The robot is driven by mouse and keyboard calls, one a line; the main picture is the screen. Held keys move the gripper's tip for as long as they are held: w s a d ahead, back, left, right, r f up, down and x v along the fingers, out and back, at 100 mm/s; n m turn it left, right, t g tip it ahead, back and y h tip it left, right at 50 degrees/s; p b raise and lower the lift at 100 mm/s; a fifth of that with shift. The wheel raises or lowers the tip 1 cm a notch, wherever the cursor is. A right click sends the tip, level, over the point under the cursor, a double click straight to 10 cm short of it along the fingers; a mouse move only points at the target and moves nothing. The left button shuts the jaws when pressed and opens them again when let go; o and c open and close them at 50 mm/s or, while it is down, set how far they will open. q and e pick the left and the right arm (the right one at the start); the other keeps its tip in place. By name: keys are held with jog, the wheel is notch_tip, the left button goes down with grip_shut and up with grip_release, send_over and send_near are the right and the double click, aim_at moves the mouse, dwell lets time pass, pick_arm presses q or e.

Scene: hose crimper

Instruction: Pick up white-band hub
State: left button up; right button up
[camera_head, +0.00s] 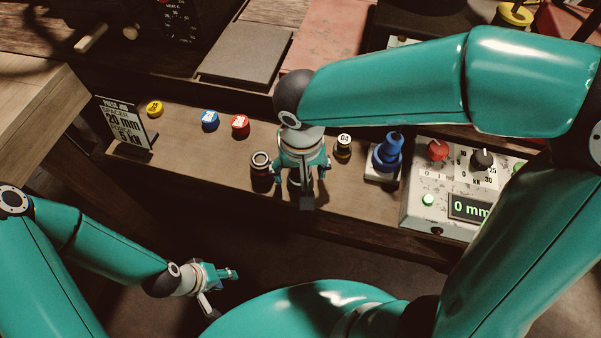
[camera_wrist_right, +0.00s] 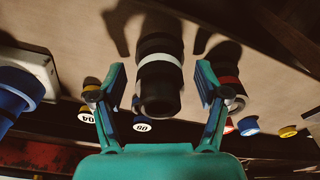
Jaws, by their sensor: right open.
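The white-band hub (camera_wrist_right: 160,64) is a dark cylinder with a white ring. In the right wrist view it stands between the two fingers of my right gripper (camera_wrist_right: 161,78), with a gap visible on each side. In the head view my right gripper (camera_head: 300,180) points down over the bench shelf, and the hub is mostly hidden beneath it. My right gripper is open and empty. My left gripper (camera_head: 221,286) is low at the left, away from the shelf, with its fingers spread and nothing between them.
A dark hub with a red band (camera_wrist_right: 232,88) stands close beside, at left in the head view (camera_head: 260,162). A hub marked 04 (camera_head: 344,146), a blue fitting (camera_head: 387,152) and the control box (camera_head: 425,208) stand right. Blue (camera_head: 209,119), red (camera_head: 240,124) and yellow (camera_head: 155,108) caps lie left.

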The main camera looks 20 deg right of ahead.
grip_shut()
dwell(0.4)
jog(key=shift+r, duration=0.1)
